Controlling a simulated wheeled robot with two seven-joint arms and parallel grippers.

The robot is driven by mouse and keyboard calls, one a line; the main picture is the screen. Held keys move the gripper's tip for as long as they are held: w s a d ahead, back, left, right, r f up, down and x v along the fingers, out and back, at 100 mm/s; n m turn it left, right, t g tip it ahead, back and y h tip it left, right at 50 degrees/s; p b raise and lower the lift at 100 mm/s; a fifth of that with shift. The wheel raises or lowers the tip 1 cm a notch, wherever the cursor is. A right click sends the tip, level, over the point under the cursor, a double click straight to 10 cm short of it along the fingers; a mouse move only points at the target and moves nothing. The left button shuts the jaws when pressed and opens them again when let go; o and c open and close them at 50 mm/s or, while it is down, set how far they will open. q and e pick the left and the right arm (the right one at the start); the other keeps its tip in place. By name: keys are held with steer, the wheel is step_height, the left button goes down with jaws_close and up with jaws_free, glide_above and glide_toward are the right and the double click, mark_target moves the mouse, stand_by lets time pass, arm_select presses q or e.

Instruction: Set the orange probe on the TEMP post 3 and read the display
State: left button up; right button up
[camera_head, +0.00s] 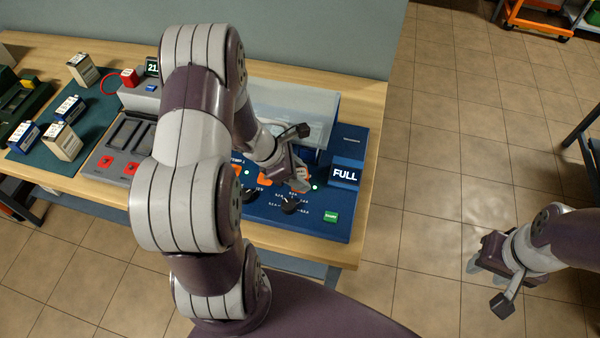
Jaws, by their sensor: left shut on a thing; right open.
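My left gripper (297,180) is low over the right part of the blue panel (328,222), left of the FULL sign. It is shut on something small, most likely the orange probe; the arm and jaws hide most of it. Orange patches show at the jaws (304,173) and just left of them (265,178); I cannot tell probe from post there. A TEMP 1 label (237,161) shows beside my arm; TEMP post 3 is not clearly readable. A small display (152,67) reading "21." is partly cut off by my arm. My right gripper (480,262) is open and empty over the floor.
A blue FULL sign (345,174) and a green button (330,217) are close to my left gripper. A clear cover (292,98) stands behind it.

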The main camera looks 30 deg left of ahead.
arm_select(q)
steer(key=shift+f+b, duration=0.65)
stand_by(0.7)
steer(key=o, duration=0.9)
steer(key=shift+r, duration=0.1)
steer(key=p+v, duration=0.9)
steer(key=v, duration=0.2)
